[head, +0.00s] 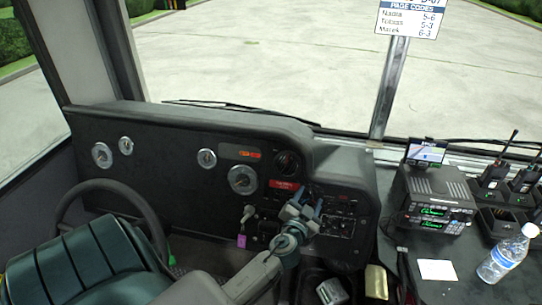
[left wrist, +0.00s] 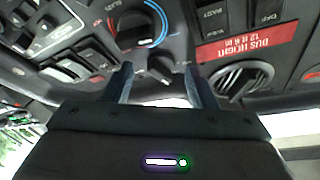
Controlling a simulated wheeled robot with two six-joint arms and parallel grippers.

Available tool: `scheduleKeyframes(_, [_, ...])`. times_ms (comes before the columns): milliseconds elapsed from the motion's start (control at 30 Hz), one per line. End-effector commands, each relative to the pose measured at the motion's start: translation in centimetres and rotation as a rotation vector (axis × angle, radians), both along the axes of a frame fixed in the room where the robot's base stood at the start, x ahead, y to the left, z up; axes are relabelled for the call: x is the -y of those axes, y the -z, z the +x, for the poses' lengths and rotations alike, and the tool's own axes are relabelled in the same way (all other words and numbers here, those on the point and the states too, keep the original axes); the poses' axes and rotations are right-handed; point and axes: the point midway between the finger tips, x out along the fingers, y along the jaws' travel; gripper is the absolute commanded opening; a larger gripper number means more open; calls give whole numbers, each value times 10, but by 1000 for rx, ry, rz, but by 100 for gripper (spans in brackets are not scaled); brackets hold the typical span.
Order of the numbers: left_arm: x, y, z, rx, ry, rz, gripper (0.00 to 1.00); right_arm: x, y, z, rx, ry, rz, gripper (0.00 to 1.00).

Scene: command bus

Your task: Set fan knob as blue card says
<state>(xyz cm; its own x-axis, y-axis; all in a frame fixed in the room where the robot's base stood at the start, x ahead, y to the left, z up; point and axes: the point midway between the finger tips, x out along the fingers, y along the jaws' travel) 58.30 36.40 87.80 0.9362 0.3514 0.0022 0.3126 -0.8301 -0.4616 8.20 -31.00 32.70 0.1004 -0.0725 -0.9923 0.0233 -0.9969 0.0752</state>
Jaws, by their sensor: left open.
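My left gripper (head: 307,201) is open at the dashboard's centre panel, just below the red bus height label (head: 284,185). In the left wrist view, the open fingers of my left gripper (left wrist: 160,80) stand either side of a small dark knob (left wrist: 158,66), with gaps showing. A larger black knob (left wrist: 135,26) with a blue and red arc sits above it in that view. I cannot tell from the markings which is the fan knob. No plainly blue card is in view; a white card with a blue heading (head: 409,18) reads page codes. My right gripper is not in view.
A steering wheel (head: 110,186) and green seat (head: 85,262) are at the left. A radio unit (head: 434,200), handheld radios (head: 497,172), a water bottle (head: 508,254) and a blank white card (head: 437,270) are on the right surface. A round vent (head: 288,163) is above the gripper.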

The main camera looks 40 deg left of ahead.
Motion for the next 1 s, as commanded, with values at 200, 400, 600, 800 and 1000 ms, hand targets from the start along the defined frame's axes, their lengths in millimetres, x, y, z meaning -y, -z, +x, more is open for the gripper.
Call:
scheduleKeyframes(200, [17,4,-45,-5,4,2,52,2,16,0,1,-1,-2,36])
scheduleKeyframes(400, [31,4,-83,-6,3,4,52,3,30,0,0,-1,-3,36])
scheduleKeyframes(600, [30,14,-110,-63,-38,-35,52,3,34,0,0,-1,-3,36])
scheduleKeyframes(800, [19,48,-129,-206,-110,-120,52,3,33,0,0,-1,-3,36])
scheduleKeyframes(1000, [17,84,-147,-351,-145,-188,52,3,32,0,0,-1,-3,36])
